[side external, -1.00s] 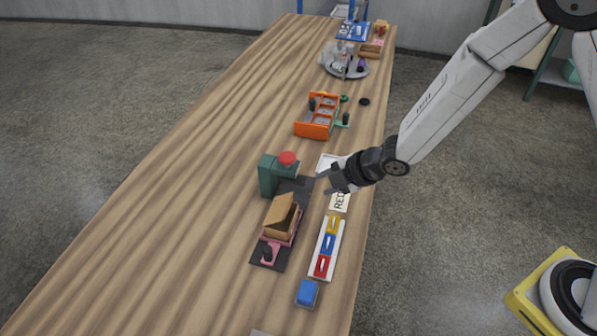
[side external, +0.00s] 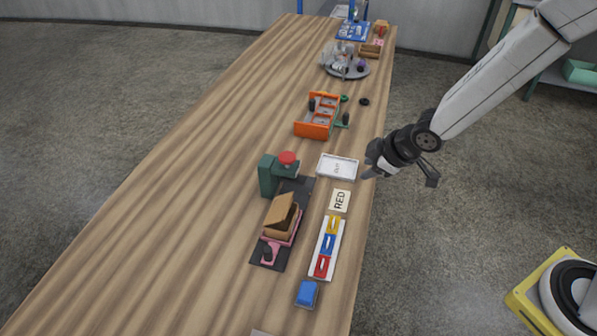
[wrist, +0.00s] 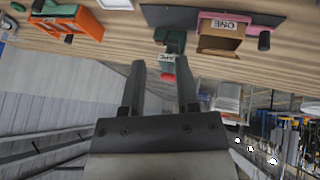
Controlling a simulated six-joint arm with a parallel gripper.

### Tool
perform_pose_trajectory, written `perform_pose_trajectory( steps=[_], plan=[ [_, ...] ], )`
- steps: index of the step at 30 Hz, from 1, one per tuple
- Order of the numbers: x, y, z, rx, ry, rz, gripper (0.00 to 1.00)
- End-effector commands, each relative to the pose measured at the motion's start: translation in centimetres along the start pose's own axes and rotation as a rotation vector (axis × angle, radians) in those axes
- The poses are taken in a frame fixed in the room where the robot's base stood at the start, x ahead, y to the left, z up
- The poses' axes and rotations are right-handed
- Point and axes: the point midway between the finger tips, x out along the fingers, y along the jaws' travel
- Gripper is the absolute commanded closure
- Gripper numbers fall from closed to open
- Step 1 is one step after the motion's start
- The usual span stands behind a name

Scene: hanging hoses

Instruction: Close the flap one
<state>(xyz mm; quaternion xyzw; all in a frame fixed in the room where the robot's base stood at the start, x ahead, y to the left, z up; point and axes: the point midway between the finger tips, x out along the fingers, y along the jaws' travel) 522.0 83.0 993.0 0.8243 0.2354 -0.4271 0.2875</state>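A small brown cardboard box (side external: 283,222) sits on a pink-edged base on a dark mat, with one flap (side external: 279,208) raised at a slant. In the wrist view the box (wrist: 220,36) carries a label reading ONE on pink (wrist: 225,24). My gripper (side external: 399,178) is beyond the table's right edge, to the right of the box and well apart from it. In the wrist view my gripper (wrist: 160,72) has its two fingers apart with nothing between them.
A green post with a red button (side external: 288,158) stands just behind the box. A white tray (side external: 337,168), a RED card (side external: 340,200) and a strip of coloured blocks (side external: 327,246) lie to the right. An orange rack (side external: 316,117) stands farther back. The table's left side is clear.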

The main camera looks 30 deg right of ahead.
Motion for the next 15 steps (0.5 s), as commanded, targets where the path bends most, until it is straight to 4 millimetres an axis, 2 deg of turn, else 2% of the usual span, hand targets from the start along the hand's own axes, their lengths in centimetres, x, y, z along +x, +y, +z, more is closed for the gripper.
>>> perform_pose_trajectory(
  steps=[15],
  plan=[
    [-3.5,1.0,3.2,0.477,-0.119,0.035,0.6]
  ],
)
